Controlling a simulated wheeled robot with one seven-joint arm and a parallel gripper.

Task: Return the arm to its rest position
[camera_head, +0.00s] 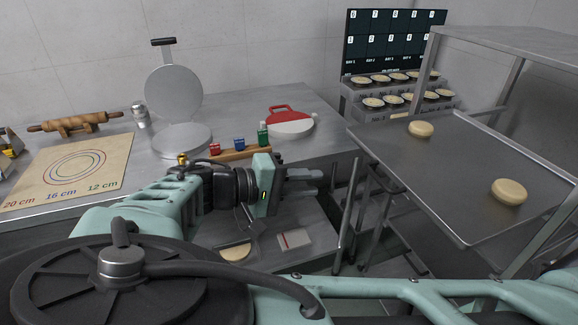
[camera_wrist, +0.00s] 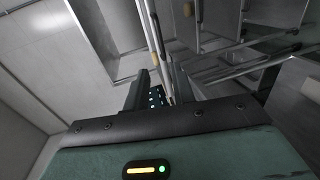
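My gripper (camera_head: 314,180) is at the middle of the head view, held out to the right past the work table's right end. Its grey fingers point right, and no object shows between them. In the wrist view my gripper (camera_wrist: 160,88) has its two fingers standing apart with a gap, so it is open and empty. My teal arm stretches from the lower left up to the gripper.
The work table (camera_head: 240,100) at left holds a press (camera_head: 182,138), rolling pin (camera_head: 75,122), marked board (camera_head: 75,170) and red-handled tool (camera_head: 290,121). A metal tray (camera_head: 465,165) with two dough discs (camera_head: 509,191) stands right, on a rack. Metal posts (camera_head: 347,215) stand right of the gripper.

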